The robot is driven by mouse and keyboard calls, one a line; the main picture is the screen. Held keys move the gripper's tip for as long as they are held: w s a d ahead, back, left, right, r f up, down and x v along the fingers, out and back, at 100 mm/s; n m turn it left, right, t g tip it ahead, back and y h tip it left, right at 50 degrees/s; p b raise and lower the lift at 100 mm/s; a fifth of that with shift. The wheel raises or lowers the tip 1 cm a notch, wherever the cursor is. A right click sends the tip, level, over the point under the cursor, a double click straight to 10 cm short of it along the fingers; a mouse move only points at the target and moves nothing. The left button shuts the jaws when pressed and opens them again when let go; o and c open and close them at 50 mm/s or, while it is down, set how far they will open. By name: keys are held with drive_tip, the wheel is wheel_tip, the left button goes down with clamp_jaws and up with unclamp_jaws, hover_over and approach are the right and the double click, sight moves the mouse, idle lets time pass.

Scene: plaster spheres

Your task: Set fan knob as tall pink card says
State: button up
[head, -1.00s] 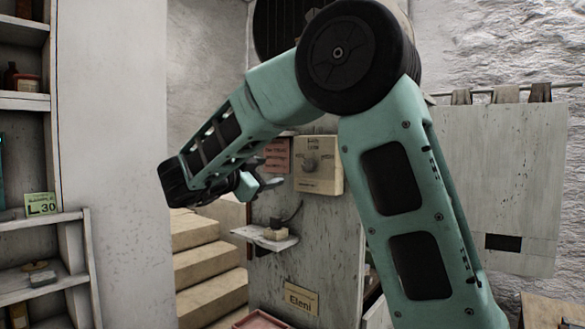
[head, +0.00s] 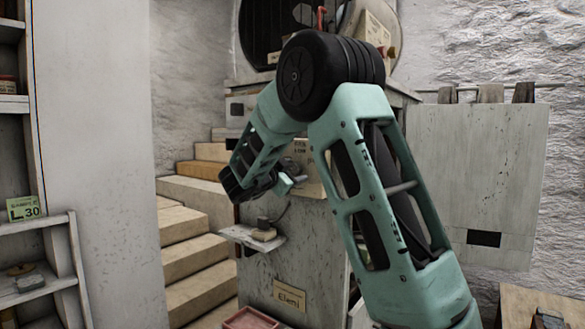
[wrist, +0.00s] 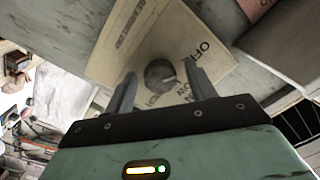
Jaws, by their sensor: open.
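The fan knob (wrist: 159,76) is a round dark grey dial on a cream panel (wrist: 118,50), with "OFF" and other printed words beside it in the wrist view. My gripper (wrist: 162,71) is open, its two fingers on either side of the knob; I cannot tell whether they touch it. In the head view my gripper (head: 287,184) is in front of the panel (head: 312,178), and my arm hides part of it. A pink card (wrist: 252,8) shows only as a corner at the top right of the wrist view; its writing is not readable.
A small shelf (head: 240,236) with an object on it juts out below my gripper. An "Eleni" card (head: 289,295) and a reddish tray (head: 251,318) are lower down. Steps (head: 185,240) rise at left; a green "L 30" card (head: 23,208) stands on the left shelves.

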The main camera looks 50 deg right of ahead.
drive_tip(key=shift+d, duration=0.2)
drive_tip(key=shift+c, duration=0.4)
drive_tip(key=c, duration=0.9)
